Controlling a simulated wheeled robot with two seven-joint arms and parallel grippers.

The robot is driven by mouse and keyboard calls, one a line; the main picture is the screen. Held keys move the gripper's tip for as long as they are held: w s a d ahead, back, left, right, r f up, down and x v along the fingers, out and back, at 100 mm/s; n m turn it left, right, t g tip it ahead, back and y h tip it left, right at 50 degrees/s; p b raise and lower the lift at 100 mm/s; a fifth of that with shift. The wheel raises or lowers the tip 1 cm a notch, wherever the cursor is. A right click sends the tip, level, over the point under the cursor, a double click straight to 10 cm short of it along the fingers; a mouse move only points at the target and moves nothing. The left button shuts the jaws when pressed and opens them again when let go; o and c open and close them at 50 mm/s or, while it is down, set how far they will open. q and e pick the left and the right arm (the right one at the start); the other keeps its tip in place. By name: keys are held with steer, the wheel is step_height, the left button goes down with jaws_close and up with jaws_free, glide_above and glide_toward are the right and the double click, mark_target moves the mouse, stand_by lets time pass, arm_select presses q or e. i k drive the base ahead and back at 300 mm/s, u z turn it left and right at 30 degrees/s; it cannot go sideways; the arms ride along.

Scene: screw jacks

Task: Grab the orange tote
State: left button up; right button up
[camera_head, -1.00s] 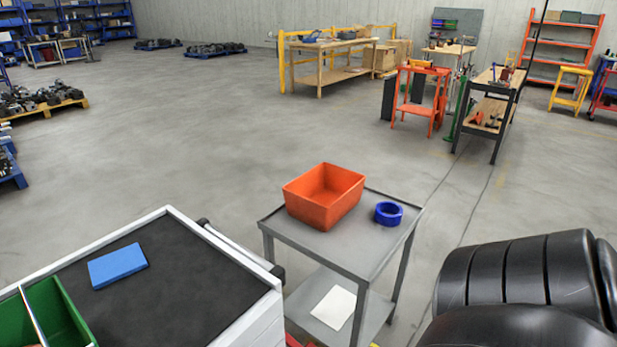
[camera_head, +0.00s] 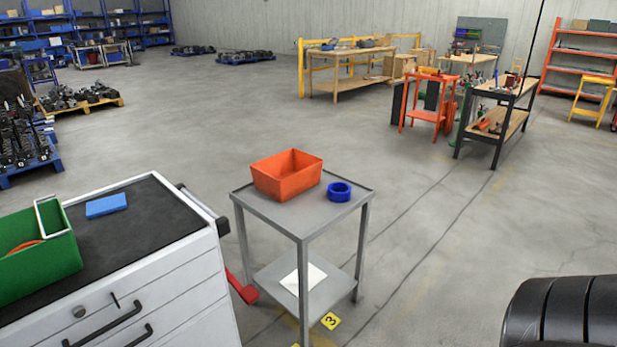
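The orange tote (camera_head: 287,176) is an open, empty-looking box. It sits upright on the back left part of the top of a small grey two-shelf cart (camera_head: 308,212). A blue ring-shaped roll (camera_head: 339,192) lies on the same top, just right of the tote and apart from it. Neither of my grippers shows in the head view. Only a black rounded part, which seems to be my own arm, is at the lower right.
A white drawer cabinet (camera_head: 150,290) stands left of the cart, with a blue block (camera_head: 106,205) and a green bin (camera_head: 40,255) on its black top. A red bar (camera_head: 240,286) lies low between them. Open floor (camera_head: 440,240) is right of the cart.

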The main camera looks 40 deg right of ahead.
mark_target(283, 176)
steer(key=z, duration=0.8)
steer(key=i, duration=1.05)
steer(key=z, duration=2.5)
